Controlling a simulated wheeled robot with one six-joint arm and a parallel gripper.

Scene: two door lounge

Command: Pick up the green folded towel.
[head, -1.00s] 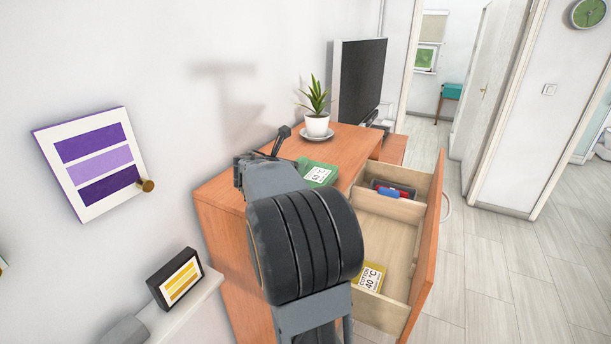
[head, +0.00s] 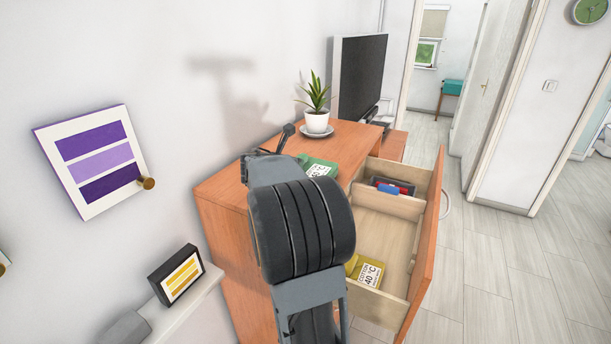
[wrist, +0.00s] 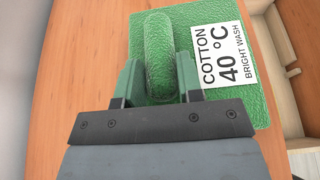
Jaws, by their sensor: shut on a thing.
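The green folded towel (head: 321,168) lies on top of the wooden cabinet (head: 226,190). In the wrist view the towel (wrist: 185,28) carries a white label reading "COTTON 40 °C BRIGHT WASH" and has a raised rounded ridge along its left part. My gripper (wrist: 160,75) is at this ridge, with a finger on each side, shut on it. In the head view my own arm covers the gripper and part of the towel. I cannot tell whether the towel is clear of the cabinet top.
A potted plant (head: 316,120) on a saucer stands behind the towel, near a television (head: 360,80). An open drawer (head: 386,232) on the right holds a yellow labelled towel (head: 368,270) and a dark tray with red and blue items (head: 392,187). The wall is close on the left.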

